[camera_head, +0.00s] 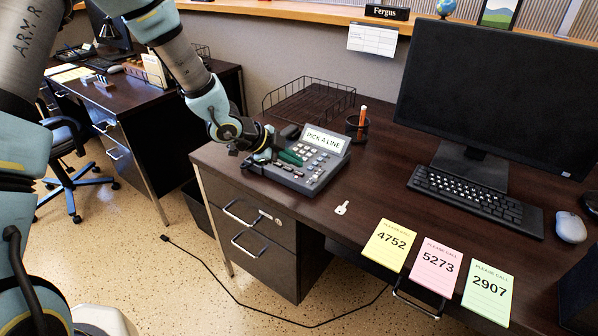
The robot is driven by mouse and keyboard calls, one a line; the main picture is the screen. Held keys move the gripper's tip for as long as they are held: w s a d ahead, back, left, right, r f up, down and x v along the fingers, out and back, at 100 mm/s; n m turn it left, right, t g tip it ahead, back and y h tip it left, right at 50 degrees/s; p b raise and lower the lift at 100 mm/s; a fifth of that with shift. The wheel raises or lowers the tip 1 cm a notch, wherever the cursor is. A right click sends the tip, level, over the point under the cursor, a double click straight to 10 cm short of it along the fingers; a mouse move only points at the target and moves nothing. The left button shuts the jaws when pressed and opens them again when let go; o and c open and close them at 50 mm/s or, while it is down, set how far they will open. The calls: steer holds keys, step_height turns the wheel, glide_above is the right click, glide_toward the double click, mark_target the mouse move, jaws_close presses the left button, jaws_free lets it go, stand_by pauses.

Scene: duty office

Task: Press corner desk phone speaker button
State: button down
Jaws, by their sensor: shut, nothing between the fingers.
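The grey desk phone (310,180) sits at the left corner of the dark desk. It has several keys and a raised sign (325,140) reading "PICK A LINE". My gripper (290,157) is shut and empty, over the left part of the phone's key area. Its dark green fingertips are at or just above the keys. I cannot tell whether they touch a key. My gripper hides part of the phone's left side, and I cannot make out which key is the speaker button.
A wire tray (308,100) and a pen cup (356,124) stand behind the phone. A key (342,208) lies to its right. Notes (390,244) line the desk's front edge. A keyboard (475,200), mouse (570,227) and monitor (495,90) fill the right side.

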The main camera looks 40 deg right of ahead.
mark_target(295, 175)
steer(key=shift+r+p, duration=1.95)
steer(key=shift+r, duration=0.45)
steer(key=shift+f, duration=0.1)
